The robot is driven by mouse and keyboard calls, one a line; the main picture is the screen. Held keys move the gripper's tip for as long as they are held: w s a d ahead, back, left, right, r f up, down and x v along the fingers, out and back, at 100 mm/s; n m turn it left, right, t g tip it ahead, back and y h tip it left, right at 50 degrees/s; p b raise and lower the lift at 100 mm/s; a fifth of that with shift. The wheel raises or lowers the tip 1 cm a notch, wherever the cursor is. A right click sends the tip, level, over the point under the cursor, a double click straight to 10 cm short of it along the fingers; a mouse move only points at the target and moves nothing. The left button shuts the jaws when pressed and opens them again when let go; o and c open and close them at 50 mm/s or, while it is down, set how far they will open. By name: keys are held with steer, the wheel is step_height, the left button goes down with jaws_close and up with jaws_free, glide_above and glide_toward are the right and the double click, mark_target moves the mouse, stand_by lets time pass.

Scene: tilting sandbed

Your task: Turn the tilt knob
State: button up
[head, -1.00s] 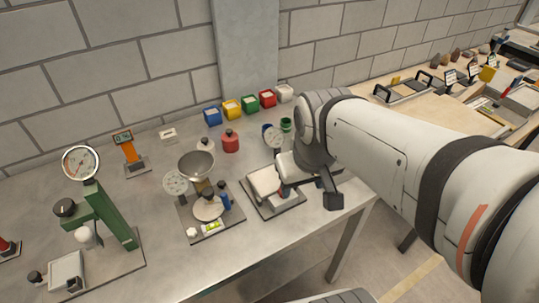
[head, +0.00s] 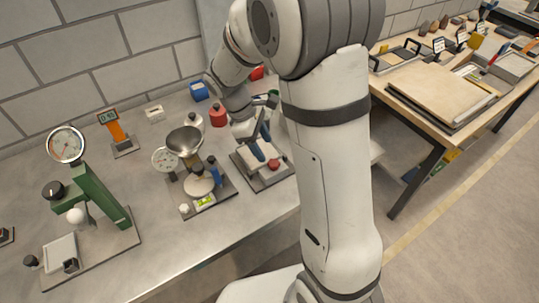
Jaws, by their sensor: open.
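My gripper (head: 258,140) is at the far end of my arm, over a small device with a dark base plate and pale top (head: 245,158) on the grey metal bench. The gripper is open and looks empty. A red round knob (head: 273,164) shows at the front right of this device, just beside the fingers. I cannot tell whether a finger touches it, or whether it is the tilt knob. A wide shallow tray with a sand-coloured surface (head: 440,88) stands on the wooden table at right. No knob is clear on it; my arm hides part of that area.
Left of the gripper stands a scale with a metal bowl (head: 185,139) and a dial. A green stand with a gauge (head: 67,144) is at far left. A red canister (head: 218,115) and blue bin (head: 199,91) stand behind. The front bench strip is clear.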

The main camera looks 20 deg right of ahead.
mark_target(273, 162)
steer(key=x, duration=0.6)
steer(key=shift+p, duration=0.35)
steer(key=shift+c, duration=0.2)
steer(key=c, duration=0.9)
